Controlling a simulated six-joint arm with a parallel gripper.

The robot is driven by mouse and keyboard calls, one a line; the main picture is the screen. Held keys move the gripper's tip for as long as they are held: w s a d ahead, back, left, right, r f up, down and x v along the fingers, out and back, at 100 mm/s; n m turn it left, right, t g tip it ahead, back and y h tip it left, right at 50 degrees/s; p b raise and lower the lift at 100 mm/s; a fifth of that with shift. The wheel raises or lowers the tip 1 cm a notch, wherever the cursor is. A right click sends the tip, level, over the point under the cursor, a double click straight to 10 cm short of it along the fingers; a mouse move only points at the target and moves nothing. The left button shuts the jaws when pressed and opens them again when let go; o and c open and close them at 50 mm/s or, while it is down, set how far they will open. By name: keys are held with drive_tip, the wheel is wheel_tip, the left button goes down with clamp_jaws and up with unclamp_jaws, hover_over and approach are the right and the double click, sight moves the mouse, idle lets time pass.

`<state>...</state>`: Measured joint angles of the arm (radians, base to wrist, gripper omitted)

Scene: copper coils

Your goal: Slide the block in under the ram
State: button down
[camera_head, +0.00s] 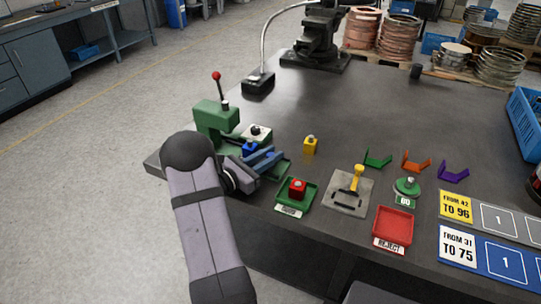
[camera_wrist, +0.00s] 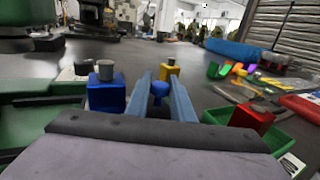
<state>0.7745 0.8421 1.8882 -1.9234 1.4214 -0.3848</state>
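A blue block (camera_head: 250,148) with a grey cylinder on top sits beside the green press (camera_head: 213,117). It also shows in the wrist view (camera_wrist: 106,97), left of my fingers. My gripper (camera_head: 268,157) is low over the green base, its two blue fingers apart. In the wrist view the gripper (camera_wrist: 161,97) has a small blue knob-like shape between the fingers; I cannot tell what it belongs to. The blue block appears outside the left finger. A yellow block (camera_head: 310,146) stands farther right, and a red block (camera_head: 297,188) is in a green tray. The ram's lower end is not clear.
A white plate with a black knob (camera_head: 256,131) is just behind the blue block. A red-knobbed lever (camera_head: 217,88) rises from the press. A grey plate with a yellow handle (camera_head: 348,193) and a red tray (camera_head: 393,226) are to the right. The table behind is mostly clear.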

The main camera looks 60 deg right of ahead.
sight(243, 150)
drive_tip(key=w+b, duration=0.2)
drive_tip(key=w, duration=0.5)
drive_tip(key=shift+w, duration=0.7)
drive_tip(key=c, duration=1.8)
unclamp_jaws()
drive_tip(key=shift+w, duration=0.1)
drive_tip(key=shift+c, duration=0.2)
drive_tip(key=shift+a, duration=0.1)
drive_tip(key=b+v, duration=0.1)
drive_tip(key=v, duration=1)
drive_tip(key=shift+a, duration=0.4)
